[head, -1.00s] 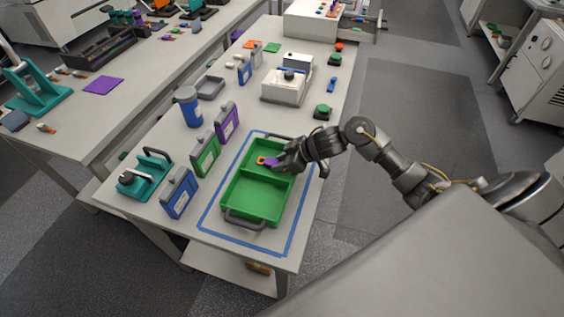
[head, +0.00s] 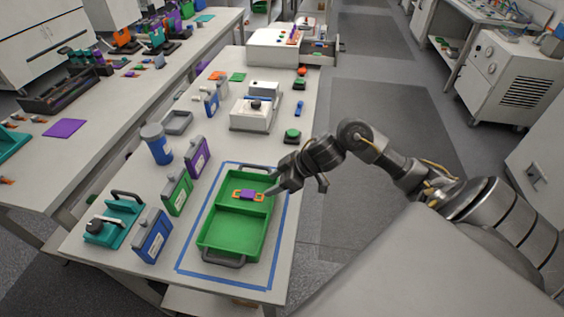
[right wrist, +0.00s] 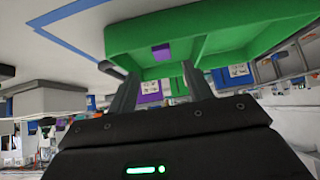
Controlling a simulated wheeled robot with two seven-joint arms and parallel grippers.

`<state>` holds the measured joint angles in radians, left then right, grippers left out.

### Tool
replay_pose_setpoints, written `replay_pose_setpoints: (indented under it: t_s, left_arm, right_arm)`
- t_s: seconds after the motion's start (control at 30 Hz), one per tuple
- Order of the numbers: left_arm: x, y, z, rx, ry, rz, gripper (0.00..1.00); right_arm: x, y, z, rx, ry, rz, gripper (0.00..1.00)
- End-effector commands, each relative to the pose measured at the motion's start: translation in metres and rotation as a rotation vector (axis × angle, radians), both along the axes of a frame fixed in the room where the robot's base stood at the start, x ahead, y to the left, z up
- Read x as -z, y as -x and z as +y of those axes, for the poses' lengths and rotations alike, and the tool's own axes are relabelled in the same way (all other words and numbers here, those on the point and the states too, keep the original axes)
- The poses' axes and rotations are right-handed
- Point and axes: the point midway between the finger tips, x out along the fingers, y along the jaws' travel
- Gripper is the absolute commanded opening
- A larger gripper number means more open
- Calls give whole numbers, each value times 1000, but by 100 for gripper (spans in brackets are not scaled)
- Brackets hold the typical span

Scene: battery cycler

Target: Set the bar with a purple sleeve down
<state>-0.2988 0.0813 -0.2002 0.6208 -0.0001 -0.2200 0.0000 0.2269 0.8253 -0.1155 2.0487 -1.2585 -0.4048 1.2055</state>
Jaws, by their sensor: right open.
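The bar with a purple sleeve (head: 248,195) lies in the far compartment of the green tray (head: 230,234). It has orange ends and lies flat, crosswise in the picture. My right gripper (head: 272,191) is open and empty over the right rim of the tray, to the right of the bar and apart from it. In the right wrist view the open fingers (right wrist: 160,78) point toward the green tray (right wrist: 215,28), where a small purple patch (right wrist: 161,51) shows. My left gripper is out of view.
The tray stands inside a blue tape outline (head: 222,284). Blue (head: 152,236), green (head: 177,193) and purple (head: 197,158) cases stand to its left, with a teal holder (head: 112,222). A white device (head: 253,112) stands farther back. The tray's near compartment is empty.

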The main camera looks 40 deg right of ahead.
Motion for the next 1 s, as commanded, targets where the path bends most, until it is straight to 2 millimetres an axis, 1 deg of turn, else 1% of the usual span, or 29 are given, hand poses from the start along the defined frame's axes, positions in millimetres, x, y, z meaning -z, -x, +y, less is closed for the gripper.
replay_pose_setpoints:
  t_s: [0.03, 0.1, 0.3, 1.0]
  left_arm:
    - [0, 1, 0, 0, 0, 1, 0]
    - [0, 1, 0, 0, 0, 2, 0]
    - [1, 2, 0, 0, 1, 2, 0]
    - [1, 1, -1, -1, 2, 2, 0]
  right_arm:
    - [-7, 5, -4, -4, 4, -3, 51]
    - [-15, 9, -9, -2, 2, -4, 51]
    - [-27, 17, -16, -1, -2, -3, 51]
    - [-29, 17, -15, -3, -3, -4, 51]
